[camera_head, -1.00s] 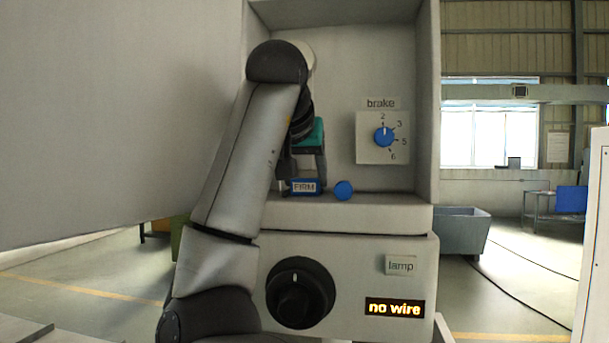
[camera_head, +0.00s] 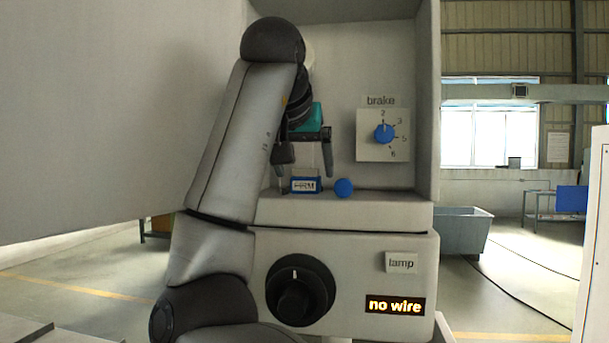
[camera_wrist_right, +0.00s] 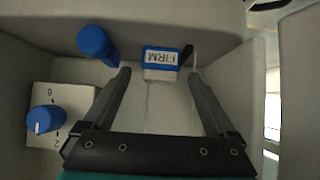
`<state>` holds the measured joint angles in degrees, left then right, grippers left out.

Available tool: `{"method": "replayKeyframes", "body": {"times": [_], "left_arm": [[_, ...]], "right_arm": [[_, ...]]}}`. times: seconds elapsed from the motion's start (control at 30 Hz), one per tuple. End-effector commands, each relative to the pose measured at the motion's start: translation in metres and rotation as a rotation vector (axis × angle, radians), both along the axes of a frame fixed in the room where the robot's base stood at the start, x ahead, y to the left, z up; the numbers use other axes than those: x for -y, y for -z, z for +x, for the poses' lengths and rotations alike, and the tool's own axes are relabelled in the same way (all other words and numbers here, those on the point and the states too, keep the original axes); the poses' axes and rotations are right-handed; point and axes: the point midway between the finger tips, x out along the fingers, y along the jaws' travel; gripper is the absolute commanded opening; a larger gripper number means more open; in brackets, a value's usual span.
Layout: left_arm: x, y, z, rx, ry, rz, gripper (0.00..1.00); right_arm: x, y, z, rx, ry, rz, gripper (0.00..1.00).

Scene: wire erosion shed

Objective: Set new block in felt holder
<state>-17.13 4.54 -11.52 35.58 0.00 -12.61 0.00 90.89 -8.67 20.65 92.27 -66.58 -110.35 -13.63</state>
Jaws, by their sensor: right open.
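A small block with a blue-framed label reading "FIRM" (camera_head: 305,185) stands on the ledge inside the machine recess. It also shows in the right wrist view (camera_wrist_right: 161,57), with a pale part at its near side. I cannot make out the felt holder separately, nor tell whether the block is seated in it. My right gripper (camera_head: 305,173) is open, its two fingers spread to either side just above the block. In the right wrist view the open fingers (camera_wrist_right: 160,73) frame the block with gaps on both sides. My left gripper is not in view.
A brake dial (camera_head: 383,133) is on the back wall. A large black knob (camera_head: 300,290) and a "no wire" display (camera_head: 395,306) are on the front panel below. The recess has a side wall at right.

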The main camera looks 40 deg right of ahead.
Motion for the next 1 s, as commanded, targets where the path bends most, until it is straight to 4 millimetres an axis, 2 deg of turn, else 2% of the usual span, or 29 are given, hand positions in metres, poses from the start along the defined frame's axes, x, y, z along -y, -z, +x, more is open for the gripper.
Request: {"method": "replayKeyframes", "body": {"times": [0.2, 0.43, 0.63, 1.0], "left_arm": [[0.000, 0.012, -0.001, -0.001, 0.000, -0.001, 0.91], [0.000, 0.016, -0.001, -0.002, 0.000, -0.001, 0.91], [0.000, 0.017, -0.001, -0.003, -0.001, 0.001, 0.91], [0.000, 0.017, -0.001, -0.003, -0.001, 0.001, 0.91]], "right_arm": [[-0.032, -0.030, -0.025, 0.005, -0.005, -0.003, 0.91], [-0.055, -0.052, -0.042, 0.003, -0.004, -0.001, 0.91], [-0.062, -0.059, -0.049, 0.000, -0.001, -0.001, 0.91], [-0.062, -0.059, -0.048, -0.002, 0.000, -0.003, 0.91]]}}
